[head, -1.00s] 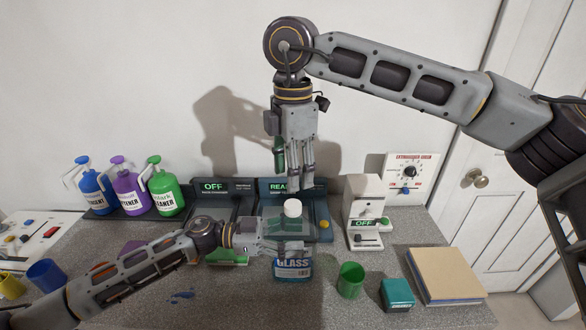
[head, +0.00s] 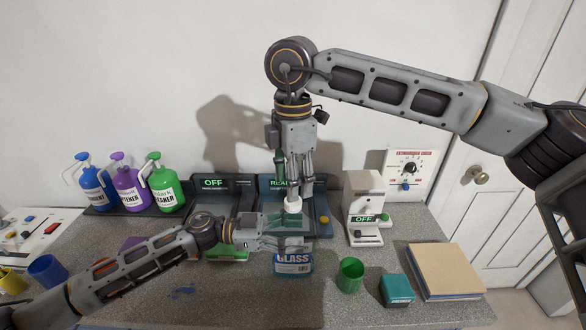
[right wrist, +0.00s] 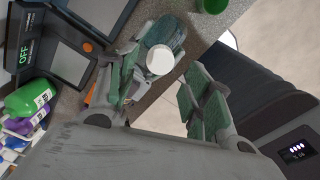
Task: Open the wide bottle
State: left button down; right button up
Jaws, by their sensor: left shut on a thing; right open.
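The wide bottle (head: 293,263) has a blue label reading GLASS and a white cap (head: 293,204). It stands upright on the counter in the head view. My left gripper (head: 285,245) comes in from the left and is shut on the bottle's body below the cap. My right gripper (head: 297,196) points straight down over the bottle, open, with its fingertips at the cap's height. In the right wrist view the white cap (right wrist: 160,60) lies between the open green-padded fingers, closer to the left one. Whether a finger touches the cap cannot be told.
A green cup (head: 350,275), a teal box (head: 397,290) and a stacked tan board (head: 445,272) lie to the right. A white machine (head: 363,210) marked OFF stands behind them. Blue, purple and green jugs (head: 165,186) stand at the back left. Dark scale-like devices sit behind the bottle.

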jog(key=shift+f, duration=2.35)
